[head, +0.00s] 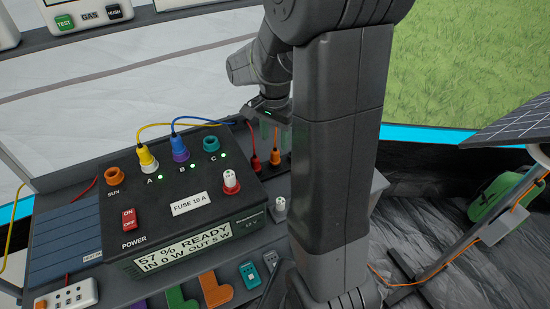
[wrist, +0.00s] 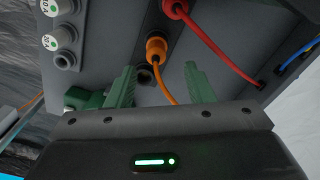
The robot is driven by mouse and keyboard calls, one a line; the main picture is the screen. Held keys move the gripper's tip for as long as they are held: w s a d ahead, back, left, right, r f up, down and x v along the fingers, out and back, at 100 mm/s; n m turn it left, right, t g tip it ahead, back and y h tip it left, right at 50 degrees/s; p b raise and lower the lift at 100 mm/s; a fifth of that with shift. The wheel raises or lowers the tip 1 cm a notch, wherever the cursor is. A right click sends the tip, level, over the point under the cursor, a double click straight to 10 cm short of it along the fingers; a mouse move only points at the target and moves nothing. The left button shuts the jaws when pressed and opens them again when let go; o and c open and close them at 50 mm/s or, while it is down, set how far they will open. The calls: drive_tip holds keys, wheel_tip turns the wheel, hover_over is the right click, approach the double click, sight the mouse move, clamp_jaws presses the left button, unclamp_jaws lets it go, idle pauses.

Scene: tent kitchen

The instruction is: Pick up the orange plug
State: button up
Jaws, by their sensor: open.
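The orange plug (head: 275,157) stands upright behind the black power box, with its orange cable rising toward my gripper (head: 273,138). In the wrist view the orange plug (wrist: 156,48) shows ahead of and between the two green fingers of my gripper (wrist: 162,74). The fingers are apart with nothing held between them. The orange cable runs down from the plug through the gap between the fingers. Whether a finger touches the plug cannot be told. My arm hides part of the area to the right of the plug in the head view.
A red plug (head: 255,164) with a red cable stands close left of the orange one; the red plug (wrist: 174,9) shows above it in the wrist view. The power box (head: 200,222) carries yellow (head: 146,158) and blue (head: 180,149) plugs. White-topped fuses (wrist: 50,42) stand nearby.

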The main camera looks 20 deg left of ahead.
sight(275, 150)
drive_tip(key=f, duration=0.5)
drive_tip(key=shift+s+d+f+b, duration=0.15)
drive_tip(key=shift+s+f+b, duration=0.15)
drive_tip(key=shift+f+b, duration=0.1)
drive_tip(key=shift+r, duration=0.1)
drive_tip(key=shift+c, duration=0.2)
clamp_jaws()
